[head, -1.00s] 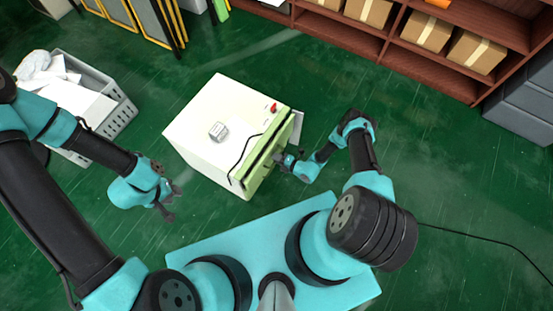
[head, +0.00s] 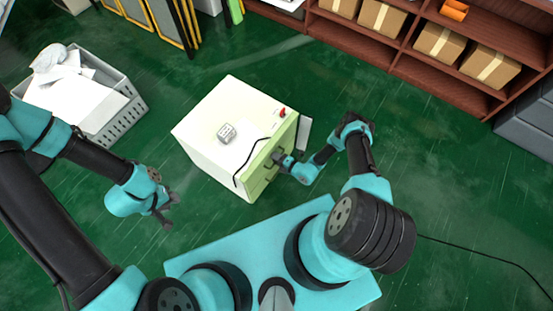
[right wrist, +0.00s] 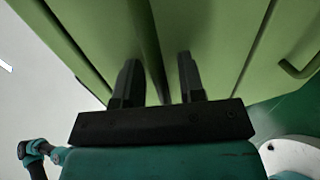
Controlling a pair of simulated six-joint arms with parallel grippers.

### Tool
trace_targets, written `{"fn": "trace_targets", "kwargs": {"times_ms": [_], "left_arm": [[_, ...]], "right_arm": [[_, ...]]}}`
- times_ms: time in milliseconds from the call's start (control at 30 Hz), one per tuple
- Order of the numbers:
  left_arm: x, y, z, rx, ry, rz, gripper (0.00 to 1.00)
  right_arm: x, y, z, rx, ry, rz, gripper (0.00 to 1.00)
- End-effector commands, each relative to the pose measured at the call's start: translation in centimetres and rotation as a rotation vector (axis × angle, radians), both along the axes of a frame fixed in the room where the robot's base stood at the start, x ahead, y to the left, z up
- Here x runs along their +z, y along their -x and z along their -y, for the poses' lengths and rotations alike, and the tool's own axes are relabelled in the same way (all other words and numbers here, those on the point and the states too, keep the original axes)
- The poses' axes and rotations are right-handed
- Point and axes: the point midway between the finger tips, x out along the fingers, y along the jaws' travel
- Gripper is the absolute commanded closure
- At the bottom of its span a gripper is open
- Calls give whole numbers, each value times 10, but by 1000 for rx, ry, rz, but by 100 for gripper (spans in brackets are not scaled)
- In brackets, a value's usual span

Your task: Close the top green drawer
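The white cabinet (head: 215,125) stands on the floor with its green drawer front (head: 270,150) facing right and toward me. In the head view the top green drawer looks nearly flush with the body; any remaining gap is hard to tell. My right gripper (head: 279,157) is at this front. In the right wrist view its two fingers (right wrist: 159,80) are spread apart, with nothing visible between them, close against the green panels (right wrist: 205,40) beside a dark seam. Contact cannot be told. A green handle (right wrist: 300,65) shows at the right. My left gripper (head: 169,211) is open and empty, left of the cabinet.
A small grey-white box (head: 226,132) and a black cable lie on the cabinet top. A grey basket (head: 130,110) with white papers stands at the left. Brown shelves (head: 370,45) with cardboard boxes are at the back right.

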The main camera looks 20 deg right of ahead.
Motion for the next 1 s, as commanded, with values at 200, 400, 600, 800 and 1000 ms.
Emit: {"fn": "trace_targets", "kwargs": {"times_ms": [200,400,600,800,1000], "left_arm": [[0,0,0,0,0,0,64],[0,0,0,0,0,0,64],[0,0,0,0,0,0,64],[0,0,0,0,0,0,64],[0,0,0,0,0,0,64]], "right_arm": [[0,3,2,0,-1,-1,64],[4,18,13,-2,-1,-2,64],[12,48,31,-3,-1,-2,64],[20,80,51,-2,-1,-2,64],[27,112,72,-2,0,-1,64]]}}
